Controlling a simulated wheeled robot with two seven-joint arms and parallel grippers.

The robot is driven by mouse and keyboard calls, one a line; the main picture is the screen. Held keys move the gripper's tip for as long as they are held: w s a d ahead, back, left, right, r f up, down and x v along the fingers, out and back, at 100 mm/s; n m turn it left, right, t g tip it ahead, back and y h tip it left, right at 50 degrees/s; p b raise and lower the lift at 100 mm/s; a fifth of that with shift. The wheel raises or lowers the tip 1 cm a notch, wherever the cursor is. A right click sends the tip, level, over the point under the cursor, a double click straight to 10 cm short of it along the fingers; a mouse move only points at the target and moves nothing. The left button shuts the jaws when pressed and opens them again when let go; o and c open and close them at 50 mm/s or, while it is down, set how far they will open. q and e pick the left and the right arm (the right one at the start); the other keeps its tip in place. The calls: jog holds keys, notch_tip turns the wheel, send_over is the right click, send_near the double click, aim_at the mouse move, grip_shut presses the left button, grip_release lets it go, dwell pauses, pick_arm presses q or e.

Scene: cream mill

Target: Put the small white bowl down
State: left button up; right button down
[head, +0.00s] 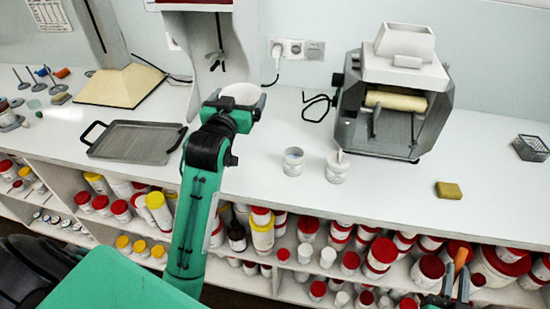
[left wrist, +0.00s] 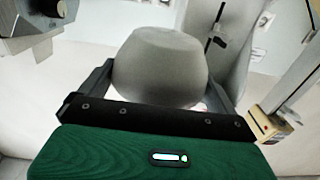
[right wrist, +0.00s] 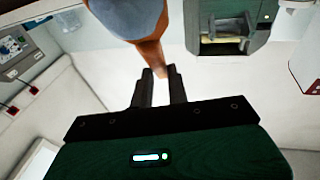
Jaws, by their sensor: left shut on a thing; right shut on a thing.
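The small white bowl (head: 241,93) is in my left gripper (head: 234,103), above the back of the white counter in front of the pale stand. In the left wrist view the bowl (left wrist: 160,68) sits between the two fingers, which grip it from both sides. My right gripper (head: 457,284) is low at the bottom right, in front of the shelves. It is shut on an orange-brown handle (right wrist: 152,55), whose wider blue-grey end shows at the top of the right wrist view.
A grey tray (head: 134,142) lies left of my left arm. A white cup (head: 293,161) and a white jar (head: 338,167) stand right of it, before the roller mill (head: 395,100). A yellow sponge (head: 448,190) and wire basket (head: 531,148) lie further right. Clear counter lies between them.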

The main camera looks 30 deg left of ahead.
pick_arm(q)
notch_tip(320, 180, down, 20)
jog(key=shift+r, duration=0.25)
pick_arm(e)
jog(key=shift+r, duration=0.3)
pick_arm(q)
jog(key=shift+f, duration=0.1)
jog(key=o, duration=0.7)
jog(key=shift+s, duration=0.2)
jog(key=b+v, duration=0.1)
jog(key=v, duration=1)
jog(key=shift+s+b, duration=0.3)
jog(key=shift+s, duration=0.05)
pick_arm(e)
notch_tip(320, 180, down, 2)
